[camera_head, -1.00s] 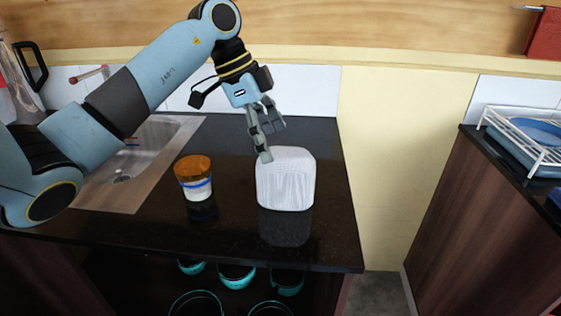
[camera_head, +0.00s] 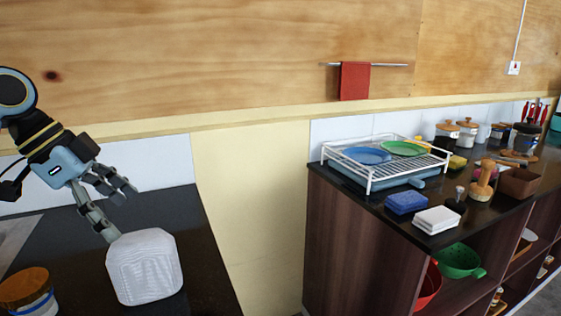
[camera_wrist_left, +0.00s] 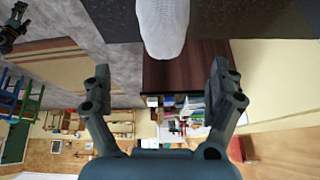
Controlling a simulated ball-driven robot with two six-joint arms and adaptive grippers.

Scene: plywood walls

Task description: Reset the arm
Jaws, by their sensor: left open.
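My left arm comes in from the left in the head view. Its gripper (camera_head: 116,212) is open, with its fingers above and beside a white ribbed rounded block (camera_head: 145,267) on the dark counter. In the left wrist view the two fingers of my left gripper (camera_wrist_left: 162,92) stand wide apart with nothing between them. The white block (camera_wrist_left: 163,25) shows there at the top, beyond the fingertips. My right gripper is not in view.
A jar with a wooden lid (camera_head: 26,290) stands left of the block. Across a gap, a second counter holds a white dish rack (camera_head: 385,165) with plates, a blue sponge (camera_head: 406,203) and white cloths (camera_head: 436,220). A red towel (camera_head: 355,82) hangs on the wall.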

